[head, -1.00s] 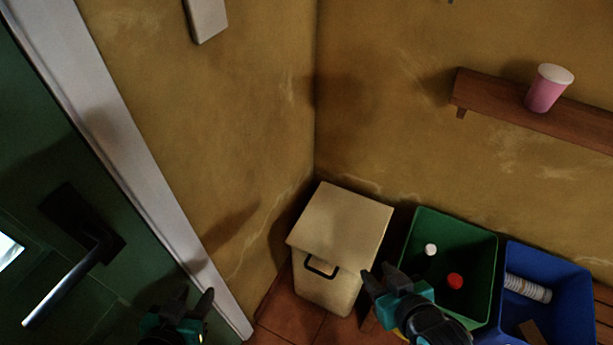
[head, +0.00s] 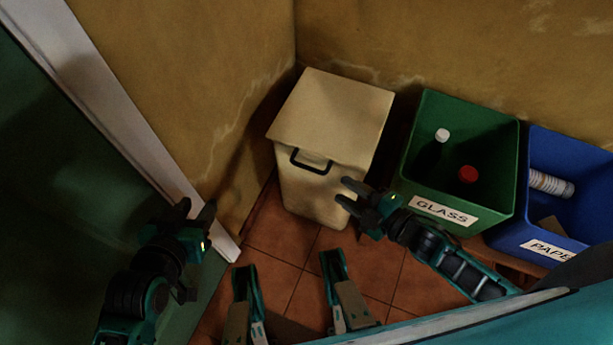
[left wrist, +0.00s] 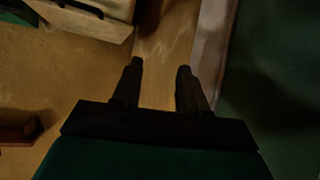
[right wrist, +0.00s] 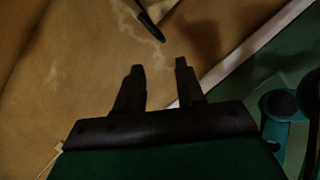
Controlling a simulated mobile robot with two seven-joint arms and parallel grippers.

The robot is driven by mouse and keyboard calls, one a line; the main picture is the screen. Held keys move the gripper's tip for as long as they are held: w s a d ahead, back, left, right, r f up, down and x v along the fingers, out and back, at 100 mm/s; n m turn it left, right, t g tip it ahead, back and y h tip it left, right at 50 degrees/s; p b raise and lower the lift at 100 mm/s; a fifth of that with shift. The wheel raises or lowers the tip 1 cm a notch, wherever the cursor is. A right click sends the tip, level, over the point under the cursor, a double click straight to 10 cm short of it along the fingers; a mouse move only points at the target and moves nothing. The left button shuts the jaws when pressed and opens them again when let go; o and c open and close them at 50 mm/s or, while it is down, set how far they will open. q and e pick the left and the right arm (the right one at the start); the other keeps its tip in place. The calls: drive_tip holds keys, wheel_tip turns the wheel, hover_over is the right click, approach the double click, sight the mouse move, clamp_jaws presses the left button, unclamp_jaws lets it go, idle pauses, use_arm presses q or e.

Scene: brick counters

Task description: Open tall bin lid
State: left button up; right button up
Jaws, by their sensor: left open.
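The tall bin (head: 312,190) is cream-coloured and stands in the corner with its flat lid (head: 335,115) shut. A black handle (head: 310,163) sits on the lid's front edge; part of the bin with a black handle also shows in the left wrist view (left wrist: 85,22). My left gripper (head: 197,209) is open and empty, left of the bin and apart from it, near the door frame. My right gripper (head: 344,190) is open and empty, in front of the bin's right side, below and right of the handle; I cannot tell whether it touches the bin.
Right of the bin are a green GLASS bin (head: 461,160) with bottles and a blue PAPER bin (head: 590,165). A white door frame (head: 130,130) and green door (head: 50,180) are at left. Tiled floor (head: 285,238) is clear in front of the bin.

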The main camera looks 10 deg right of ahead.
sight(312, 171)
drive_tip(key=b+x, duration=0.1)
drive_tip(key=x, duration=0.3)
drive_tip(key=b+x, duration=0.1)
drive_tip(key=x, duration=0.2)
drive_tip(key=b+x, duration=0.1)
drive_tip(key=x, duration=0.3)
drive_tip(key=shift+w+a+f, duration=0.15)
drive_tip(key=shift+a+f, duration=0.1)
drive_tip(key=shift+f, duration=0.1)
use_arm(q)
drive_tip(key=shift+w+d+f+h+b, duration=0.1)
drive_tip(key=shift+d+f+h+b, duration=0.15)
drive_tip(key=shift+f, duration=0.2)
drive_tip(key=shift+w+d+f+h+b, duration=0.1)
drive_tip(key=shift+d+f+b, duration=0.05)
drive_tip(key=shift+d+f, duration=0.25)
use_arm(e)
drive_tip(key=shift+w+a, duration=0.4)
drive_tip(key=shift+w, duration=0.1)
drive_tip(key=shift+c, duration=0.2)
clamp_jaws()
use_arm(q)
drive_tip(key=shift+a, duration=0.1)
drive_tip(key=shift+s+f, duration=0.15)
drive_tip(key=shift+f, duration=0.05)
